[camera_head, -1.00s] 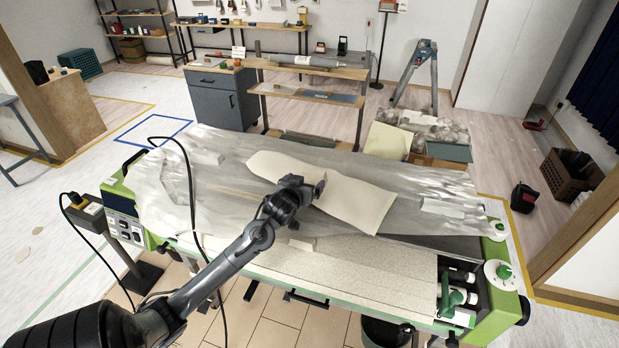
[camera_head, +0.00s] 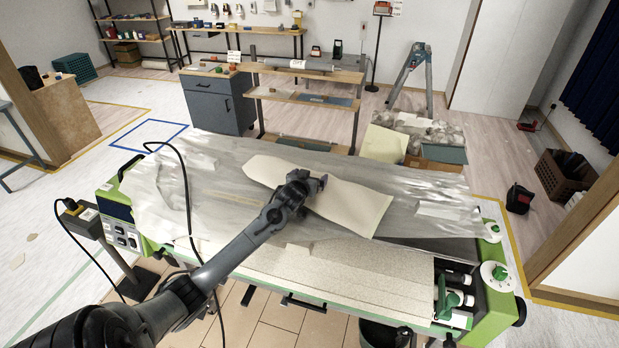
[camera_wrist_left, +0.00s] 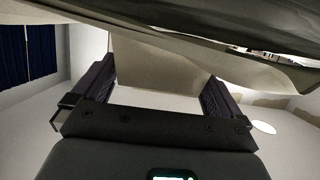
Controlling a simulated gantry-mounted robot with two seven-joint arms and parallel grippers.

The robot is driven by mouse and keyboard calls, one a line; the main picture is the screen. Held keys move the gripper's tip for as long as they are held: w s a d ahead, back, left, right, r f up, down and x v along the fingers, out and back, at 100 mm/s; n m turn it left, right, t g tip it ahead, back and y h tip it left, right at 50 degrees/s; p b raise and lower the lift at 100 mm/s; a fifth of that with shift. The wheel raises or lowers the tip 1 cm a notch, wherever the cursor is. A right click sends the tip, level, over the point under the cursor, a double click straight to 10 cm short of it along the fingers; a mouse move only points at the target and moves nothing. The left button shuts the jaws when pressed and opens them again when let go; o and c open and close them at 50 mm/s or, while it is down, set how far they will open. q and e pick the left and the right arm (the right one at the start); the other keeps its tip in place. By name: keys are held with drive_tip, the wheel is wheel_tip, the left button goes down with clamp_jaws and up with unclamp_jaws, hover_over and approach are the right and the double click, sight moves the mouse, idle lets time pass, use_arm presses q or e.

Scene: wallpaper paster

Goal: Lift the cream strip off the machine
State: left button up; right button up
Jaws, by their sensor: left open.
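The cream strip (camera_head: 345,203) lies slanting across a crumpled translucent sheet (camera_head: 225,165) on top of the green and grey pasting machine (camera_head: 330,275). My left gripper (camera_head: 319,184) is open over the middle of the strip and hides part of it. In the left wrist view, cream material (camera_wrist_left: 150,65) shows between the two spread fingers of the left gripper (camera_wrist_left: 155,88). I cannot tell whether the fingers touch it. My right gripper is not in view.
A black cable (camera_head: 187,200) arches over the machine's left part. A control box (camera_head: 80,218) stands at its left. A green dial (camera_head: 499,274) and bottles are at its right end. Behind are an open box (camera_head: 440,158), a blue cabinet (camera_head: 218,103) and a stepladder (camera_head: 412,75).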

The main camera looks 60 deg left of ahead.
use_arm(q)
drive_tip(key=c, duration=1.2)
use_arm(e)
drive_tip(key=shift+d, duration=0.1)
use_arm(q)
drive_tip(key=shift+s+d+r, duration=0.1)
drive_tip(key=shift+s, duration=0.1)
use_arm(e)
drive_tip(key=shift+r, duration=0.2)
use_arm(q)
drive_tip(key=shift+s+d+p, duration=0.1)
drive_tip(key=shift+s+p, duration=0.05)
drive_tip(key=shift+p, duration=0.2)
drive_tip(key=shift+s+d+p, duration=0.2)
drive_tip(key=shift+s+p, duration=0.1)
drive_tip(key=shift+s, duration=0.15)
drive_tip(key=shift+s+d+p, duration=0.2)
drive_tip(key=shift+s+p, duration=0.05)
drive_tip(key=shift+s, duration=0.2)
drive_tip(key=shift+s+d+p, duration=0.4)
drive_tip(key=shift+s, duration=0.65)
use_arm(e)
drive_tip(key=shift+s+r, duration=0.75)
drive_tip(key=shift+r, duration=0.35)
